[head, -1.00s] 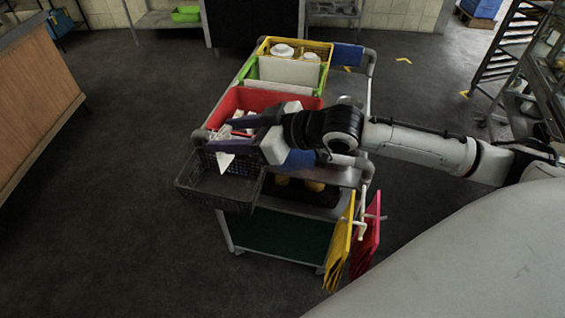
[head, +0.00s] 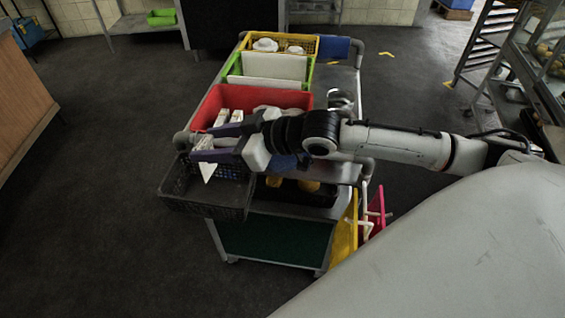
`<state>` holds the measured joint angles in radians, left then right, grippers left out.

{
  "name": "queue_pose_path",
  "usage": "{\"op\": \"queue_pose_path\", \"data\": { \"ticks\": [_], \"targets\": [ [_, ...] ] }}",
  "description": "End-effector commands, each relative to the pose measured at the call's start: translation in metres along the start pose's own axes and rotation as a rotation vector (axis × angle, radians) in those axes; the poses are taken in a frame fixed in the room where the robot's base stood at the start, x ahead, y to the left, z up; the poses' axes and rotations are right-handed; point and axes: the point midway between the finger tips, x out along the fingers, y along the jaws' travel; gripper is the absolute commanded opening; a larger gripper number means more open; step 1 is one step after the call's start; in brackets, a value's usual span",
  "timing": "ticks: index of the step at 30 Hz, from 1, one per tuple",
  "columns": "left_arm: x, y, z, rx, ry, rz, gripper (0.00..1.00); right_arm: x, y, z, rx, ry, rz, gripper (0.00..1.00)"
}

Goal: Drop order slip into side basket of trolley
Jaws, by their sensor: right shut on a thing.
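The order slip (head: 207,172) is a small white paper. It hangs from the fingertips of my right gripper (head: 200,149), which is shut on it. The slip's lower end is over the dark side basket (head: 207,201), which hangs on the near left side of the trolley (head: 347,85). The basket is a black mesh box with an open top, and its visible floor looks empty. Whether the slip touches the basket cannot be told. My left gripper is not in view.
A red bin (head: 258,97) with white items stands on the trolley just behind the gripper. Green (head: 234,77) and yellow (head: 317,46) bins stand farther back. A yellow board (head: 345,236) hangs at the trolley's near right. The floor left of the trolley is clear.

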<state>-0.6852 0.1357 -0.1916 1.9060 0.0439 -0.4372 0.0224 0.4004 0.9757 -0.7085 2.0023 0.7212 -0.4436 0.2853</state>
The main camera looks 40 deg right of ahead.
Motion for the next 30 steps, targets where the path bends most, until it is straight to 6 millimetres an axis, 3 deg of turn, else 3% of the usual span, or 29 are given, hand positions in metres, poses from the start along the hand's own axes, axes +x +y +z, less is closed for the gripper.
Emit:
{"op": "queue_pose_path", "data": {
  "ticks": [7,8,12,23,30],
  "targets": [
    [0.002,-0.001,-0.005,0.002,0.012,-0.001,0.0,0.0,0.0,0.0,0.0,0.001,0.0,0.27],
    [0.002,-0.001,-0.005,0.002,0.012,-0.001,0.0,0.0,0.0,0.0,0.0,0.001,0.0,0.51],
    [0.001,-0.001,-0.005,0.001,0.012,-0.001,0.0,0.0,0.0,0.0,0.0,0.001,0.0,0.69],
    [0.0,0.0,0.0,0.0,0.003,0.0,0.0,-0.006,0.001,0.001,0.0,0.0,0.002,0.69],
    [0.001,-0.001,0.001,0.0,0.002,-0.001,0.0,-0.046,0.001,0.003,-0.003,-0.005,0.002,0.69]
  ]
}}
